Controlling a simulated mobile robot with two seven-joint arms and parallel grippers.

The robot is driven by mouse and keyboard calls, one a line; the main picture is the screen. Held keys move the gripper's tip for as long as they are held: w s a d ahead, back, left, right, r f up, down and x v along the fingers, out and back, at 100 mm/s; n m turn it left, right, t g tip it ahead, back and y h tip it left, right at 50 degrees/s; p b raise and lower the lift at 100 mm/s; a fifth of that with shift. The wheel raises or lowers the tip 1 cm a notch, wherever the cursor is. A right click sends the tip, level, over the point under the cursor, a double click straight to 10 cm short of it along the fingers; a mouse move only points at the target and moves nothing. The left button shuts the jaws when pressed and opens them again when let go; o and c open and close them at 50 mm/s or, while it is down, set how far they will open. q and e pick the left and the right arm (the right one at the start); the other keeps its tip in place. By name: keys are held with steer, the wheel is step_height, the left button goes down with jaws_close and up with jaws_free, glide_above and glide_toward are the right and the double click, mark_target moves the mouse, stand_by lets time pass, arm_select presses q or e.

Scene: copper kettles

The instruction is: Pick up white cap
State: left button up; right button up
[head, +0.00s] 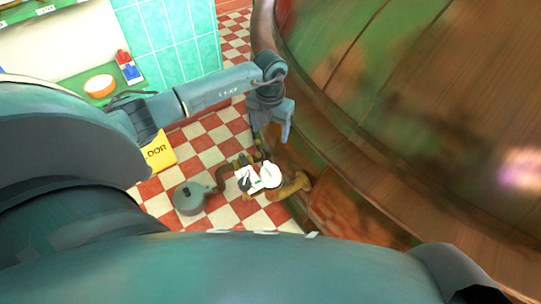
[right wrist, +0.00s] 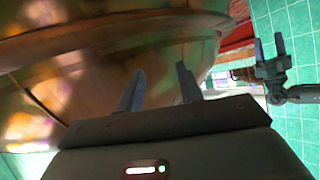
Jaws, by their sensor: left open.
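A round white thing, which looks like the white cap (head: 271,174), is low over the checkered floor in the head view, among brown pipe pieces. My left gripper (head: 271,137) points down just above it in the picture, open and empty, apart from it. The left gripper also shows at the right of the right wrist view (right wrist: 268,50). My right gripper (right wrist: 160,85) has its two fingers apart with nothing between them, facing a large curved copper-brown wall. The cap cannot be made out in the right wrist view.
A large copper kettle (head: 400,110) fills the right of the head view, close to the left gripper. A brown pipe (head: 292,187), a white piece (head: 247,179) and a grey round vessel (head: 191,198) are near the cap. A yellow box (head: 159,153) stands left. Red-and-white floor (head: 205,140) lies between.

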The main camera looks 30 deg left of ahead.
arm_select(q)
steer(key=o, duration=0.6)
step_height(320, 180, down, 8)
steer(key=m+b, duration=0.4)
steer(key=b, duration=0.9)
steer(key=shift+m+b, duration=0.3)
steer(key=shift+b, duration=0.1)
steer(key=shift+s+f+m+b, duration=0.1)
steer(key=shift+f+m+b, duration=0.15)
steer(key=shift+b, duration=0.6)
steer(key=shift+s+f+m+b, duration=0.1)
steer(key=shift+m+b, duration=0.35)
steer(key=shift+b, duration=0.15)
step_height(320, 180, down, 6)
steer(key=shift+f+b, duration=0.2)
steer(key=shift+b, duration=0.55)
step_height(320, 180, down, 6)
steer(key=shift+r+b, duration=0.2)
steer(key=shift+b, duration=0.75)
steer(key=shift+f, duration=0.4)
arm_select(e)
step_height(320, 180, down, 8)
steer(key=w+a+n+t+y, duration=0.1)
steer(key=n+t+y, duration=0.1)
steer(key=n+t, duration=0.2)
steer(key=shift+w+a+r+t+y, duration=0.15)
steer(key=shift+a+r+t+y, duration=0.1)
steer(key=shift+a+t+y, duration=0.25)
